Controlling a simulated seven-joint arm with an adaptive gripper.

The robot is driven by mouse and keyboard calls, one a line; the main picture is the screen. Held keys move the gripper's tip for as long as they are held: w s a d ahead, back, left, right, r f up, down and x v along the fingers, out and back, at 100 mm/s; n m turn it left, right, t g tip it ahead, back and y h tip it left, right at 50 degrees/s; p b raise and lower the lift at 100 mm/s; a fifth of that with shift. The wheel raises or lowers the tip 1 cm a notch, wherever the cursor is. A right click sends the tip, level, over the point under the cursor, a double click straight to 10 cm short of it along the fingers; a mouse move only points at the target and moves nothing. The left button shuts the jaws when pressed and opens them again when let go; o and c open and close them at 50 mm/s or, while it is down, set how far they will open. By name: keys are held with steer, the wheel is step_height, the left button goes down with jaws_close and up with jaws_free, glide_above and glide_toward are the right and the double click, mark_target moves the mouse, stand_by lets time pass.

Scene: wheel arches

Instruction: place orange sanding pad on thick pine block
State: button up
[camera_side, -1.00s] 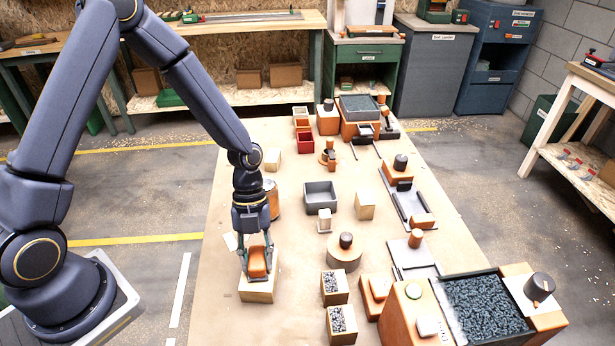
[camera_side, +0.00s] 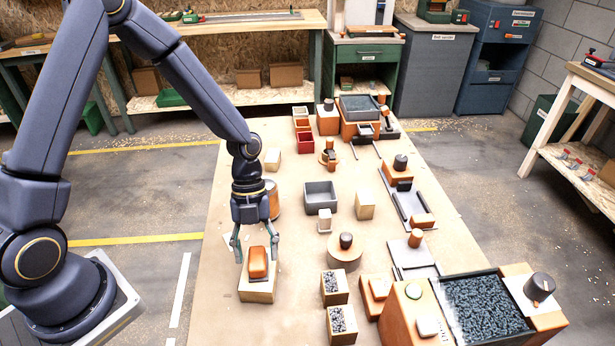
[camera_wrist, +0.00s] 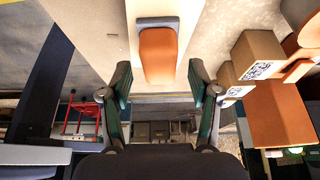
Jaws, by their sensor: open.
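The orange sanding pad (camera_side: 258,263) rests on top of the thick pine block (camera_side: 257,293) near the front left of the table. It has a dark grey base under its orange body. In the wrist view the orange sanding pad (camera_wrist: 158,55) lies ahead of the fingers, with its grey end (camera_wrist: 157,22) at the far side. The pale block face (camera_wrist: 112,42) shows around it. My gripper (camera_side: 255,250) is open and empty, just above and behind the pad, with its fingers apart. In the wrist view my gripper (camera_wrist: 159,85) has a finger on each side, clear of the pad.
Two small boxes of dark grit (camera_side: 335,288) stand to the right of the block. A round wooden piece with a dark knob (camera_side: 345,250) and a grey tray (camera_side: 320,197) are farther back. A large grit bin (camera_side: 487,305) fills the front right. The table left of the block is clear.

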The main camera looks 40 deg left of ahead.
steer(key=v, duration=1)
steer(key=s+a+r+n+t+y, duration=0.1)
steer(key=s+a+r+n+t, duration=0.1)
steer(key=n, duration=0.7)
steer(key=s+a+r+n+t+y, duration=0.1)
steer(key=s+r+n+t, duration=0.3)
steer(key=r+n, duration=0.5)
steer(key=s+a+r+n+t+y, duration=0.1)
steer(key=s+a+r+n+t, duration=0.1)
steer(key=s+r+n, duration=0.3)
steer(key=a+r+n, duration=0.1)
steer(key=n, duration=0.3)
steer(key=shift+s+a+t, duration=0.35)
steer(key=shift+s+t, duration=0.05)
